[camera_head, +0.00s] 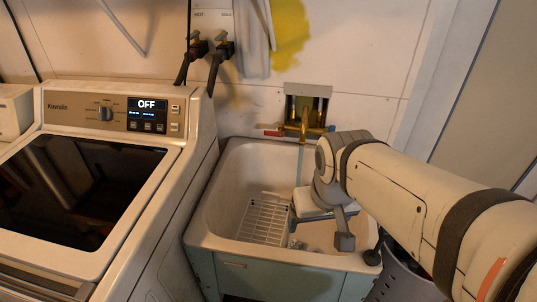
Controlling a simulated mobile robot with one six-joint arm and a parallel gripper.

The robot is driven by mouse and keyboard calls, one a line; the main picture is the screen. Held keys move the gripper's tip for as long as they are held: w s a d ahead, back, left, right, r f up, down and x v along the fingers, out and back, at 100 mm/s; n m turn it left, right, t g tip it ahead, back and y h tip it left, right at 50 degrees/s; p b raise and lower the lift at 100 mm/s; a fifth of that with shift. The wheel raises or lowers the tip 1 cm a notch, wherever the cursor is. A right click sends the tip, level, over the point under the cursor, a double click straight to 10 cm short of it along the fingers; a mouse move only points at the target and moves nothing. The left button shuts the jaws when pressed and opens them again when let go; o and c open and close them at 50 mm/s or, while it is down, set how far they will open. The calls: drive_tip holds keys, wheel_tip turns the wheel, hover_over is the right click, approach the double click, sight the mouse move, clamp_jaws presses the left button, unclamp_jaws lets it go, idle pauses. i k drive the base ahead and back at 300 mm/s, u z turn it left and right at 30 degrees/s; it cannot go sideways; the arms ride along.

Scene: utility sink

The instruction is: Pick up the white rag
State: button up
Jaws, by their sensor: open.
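My gripper (318,232) hangs over the right part of the white sink basin (226,200), pointing down with its jaws apart. I cannot clearly make out the white rag. A small pale shape (294,243) shows low in the basin below the gripper, but I cannot tell whether it is the rag or part of the sink. My wrist and gripper hide much of the basin's right side. I see nothing held between the jaws.
A white wire rack (265,218) lies in the basin's left part. A brass faucet (304,125) is on the wall behind. A washing machine (110,115) stands close on the left. A grey slatted bin (400,282) stands at the lower right.

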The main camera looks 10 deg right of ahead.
sight(296, 246)
drive_tip(key=z, duration=1.4)
drive_tip(key=k, duration=1.1)
drive_tip(key=u, duration=0.75)
drive_tip(key=i, duration=1)
drive_tip(key=u, duration=0.05)
